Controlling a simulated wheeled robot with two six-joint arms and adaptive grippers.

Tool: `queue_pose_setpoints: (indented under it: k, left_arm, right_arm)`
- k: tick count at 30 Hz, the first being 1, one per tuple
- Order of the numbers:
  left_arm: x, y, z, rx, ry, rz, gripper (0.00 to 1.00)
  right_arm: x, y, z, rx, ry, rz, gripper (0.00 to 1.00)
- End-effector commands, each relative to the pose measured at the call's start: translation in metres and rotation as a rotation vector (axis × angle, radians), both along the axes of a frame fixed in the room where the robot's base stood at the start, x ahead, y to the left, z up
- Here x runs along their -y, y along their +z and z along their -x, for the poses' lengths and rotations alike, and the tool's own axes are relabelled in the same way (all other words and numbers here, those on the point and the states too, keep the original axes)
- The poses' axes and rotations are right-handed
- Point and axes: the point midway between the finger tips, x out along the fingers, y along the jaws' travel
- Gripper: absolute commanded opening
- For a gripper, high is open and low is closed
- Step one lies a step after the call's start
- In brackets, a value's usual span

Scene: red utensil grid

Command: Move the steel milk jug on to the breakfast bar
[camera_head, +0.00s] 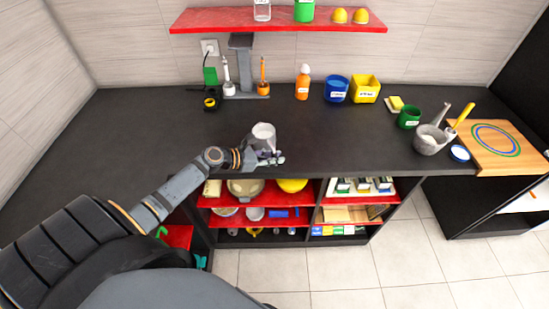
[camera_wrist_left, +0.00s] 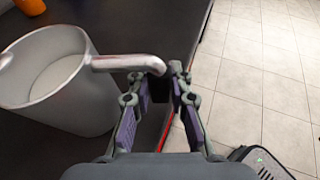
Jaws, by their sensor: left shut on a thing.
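The steel milk jug (camera_head: 263,132) is a pale grey cup near the front edge of the dark counter (camera_head: 170,140). In the left wrist view the jug (camera_wrist_left: 75,105) fills the left side, its handle (camera_wrist_left: 128,63) reaching right between my fingers. My left gripper (camera_head: 270,158) is shut on that handle, and its two fingers also show in the left wrist view (camera_wrist_left: 160,88). The jug looks roughly upright; I cannot tell whether its base touches the counter. No surface is marked as the breakfast bar. My right gripper is not in view.
An orange bottle (camera_head: 302,85), blue tub (camera_head: 336,88) and yellow tub (camera_head: 366,88) stand at the back. A green cup (camera_head: 409,117) and grey bowl (camera_head: 428,145) are at right, beside a wooden board (camera_head: 510,158). Red shelves (camera_head: 250,202) lie below.

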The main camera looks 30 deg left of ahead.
Motion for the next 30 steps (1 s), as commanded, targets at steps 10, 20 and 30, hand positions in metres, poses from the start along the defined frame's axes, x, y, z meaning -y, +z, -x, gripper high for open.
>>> queue_pose_setpoints:
  k: [10,20,30]
  left_arm:
    - [0.000,0.001,0.000,0.003,-0.001,0.000,0.00]
    - [0.000,-0.005,0.000,0.002,0.000,0.000,0.00]
    - [0.000,-0.011,-0.001,0.002,0.000,0.000,0.00]
  right_arm:
    - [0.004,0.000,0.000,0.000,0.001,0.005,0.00]
    - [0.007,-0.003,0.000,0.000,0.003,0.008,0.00]
    - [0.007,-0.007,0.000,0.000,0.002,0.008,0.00]
